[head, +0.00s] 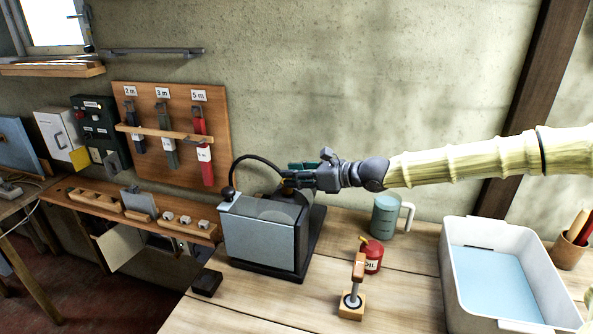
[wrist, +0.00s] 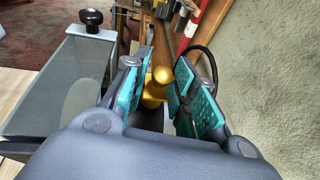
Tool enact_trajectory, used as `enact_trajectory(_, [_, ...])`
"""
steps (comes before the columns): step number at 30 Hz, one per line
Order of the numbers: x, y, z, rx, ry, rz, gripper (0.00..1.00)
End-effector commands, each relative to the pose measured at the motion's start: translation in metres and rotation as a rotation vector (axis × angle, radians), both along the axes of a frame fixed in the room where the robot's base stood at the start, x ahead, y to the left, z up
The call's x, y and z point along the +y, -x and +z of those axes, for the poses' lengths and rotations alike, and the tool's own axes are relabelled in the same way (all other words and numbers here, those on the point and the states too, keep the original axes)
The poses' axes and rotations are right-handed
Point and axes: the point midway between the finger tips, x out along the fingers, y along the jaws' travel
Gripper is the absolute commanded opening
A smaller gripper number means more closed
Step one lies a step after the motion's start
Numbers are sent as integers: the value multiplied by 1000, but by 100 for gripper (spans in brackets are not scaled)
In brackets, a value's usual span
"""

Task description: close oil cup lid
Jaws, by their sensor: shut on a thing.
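My gripper (head: 288,178) is over the back of the grey machine (head: 262,238), reaching in from the right. In the wrist view, a small brass-coloured piece (wrist: 156,84), apparently the oil cup with its lid, stands between the teal finger pads of my gripper (wrist: 168,68). The fingers are shut on this brass piece. Its lower part is hidden by my gripper's body. I cannot tell whether its lid is open or shut. In the head view the brass piece is mostly hidden by the fingers.
A red oil can (head: 373,257), a wooden-handled tool (head: 353,290), a mug (head: 384,216) and a white tub (head: 452,270) stand to the right. The bench front is partly clear.

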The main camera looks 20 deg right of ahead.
Motion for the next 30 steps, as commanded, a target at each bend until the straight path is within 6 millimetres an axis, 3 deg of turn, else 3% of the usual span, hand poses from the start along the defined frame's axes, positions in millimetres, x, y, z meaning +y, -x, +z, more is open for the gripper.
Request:
enact_trajectory(1, [-2,-5,12,5,24,-6,3])
enact_trajectory(6, [1,-8,13,56,99,-6,3])
enact_trajectory(30, [9,-13,6,182,285,-7,3])
